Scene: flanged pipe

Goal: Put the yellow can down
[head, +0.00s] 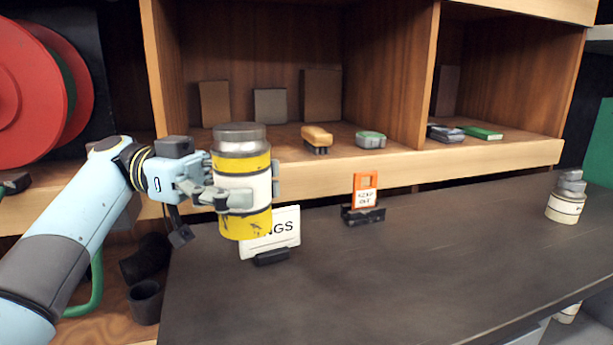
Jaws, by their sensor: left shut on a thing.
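The yellow can (242,222) has a grey lid and a white band, and it is upright. My left gripper (240,192) is shut around its middle from the left. The can appears above the dark tabletop (400,270) near its back left, in front of a white sign (286,228) whose lettering it partly hides. No contact between the can and the tabletop shows. My right gripper is not in view.
An orange tag in a black holder (364,196) stands at the table's back. A white-and-grey can-like object (566,200) stands at the right. A wooden shelf (480,155) with small items is behind. The middle of the tabletop is clear.

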